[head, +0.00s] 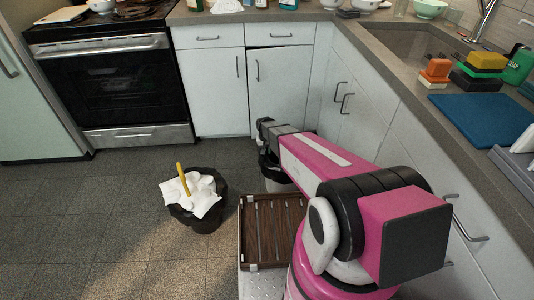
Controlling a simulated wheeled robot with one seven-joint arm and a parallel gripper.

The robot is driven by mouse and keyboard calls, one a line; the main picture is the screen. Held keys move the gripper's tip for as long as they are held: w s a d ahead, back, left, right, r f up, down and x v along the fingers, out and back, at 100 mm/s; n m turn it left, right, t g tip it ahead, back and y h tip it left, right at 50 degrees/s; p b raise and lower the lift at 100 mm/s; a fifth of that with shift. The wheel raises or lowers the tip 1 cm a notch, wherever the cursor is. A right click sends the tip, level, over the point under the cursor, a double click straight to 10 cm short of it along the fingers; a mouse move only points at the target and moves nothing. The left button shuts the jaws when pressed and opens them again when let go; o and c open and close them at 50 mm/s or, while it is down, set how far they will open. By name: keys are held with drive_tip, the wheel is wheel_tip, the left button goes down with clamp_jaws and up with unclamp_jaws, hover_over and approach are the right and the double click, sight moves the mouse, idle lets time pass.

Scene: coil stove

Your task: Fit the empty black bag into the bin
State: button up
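A pale bin (277,186) stands on the floor by the corner cabinets, partly hidden behind my arm. Black material (268,168) shows at its top; it looks like the black bag, but I cannot tell how it sits on the rim. My gripper (264,148) is at the far end of my pink arm, above or right at the bin's top. Its fingers are hidden or too dark to make out, so I cannot see whether they hold the bag.
A full black bag (196,221) with white paper (201,197) and a yellow item (183,180) stands on the floor left of the bin. Brown slats (272,222) lie nearer me. The stove (112,85) is behind, cabinets (210,92) behind and right. Floor at left is clear.

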wheel_tip(320, 180, up, 11)
drive_tip(key=s+d+r, duration=0.5)
drive_tip(key=s+r, duration=0.1)
drive_tip(key=s, duration=0.4)
drive_tip(key=s+d+r, duration=0.5)
drive_tip(key=s+r, duration=0.2)
drive_tip(key=s, duration=0.4)
drive_tip(key=shift+s+y, duration=0.3)
drive_tip(key=shift+y, duration=0.1)
drive_tip(key=shift+d, duration=0.1)
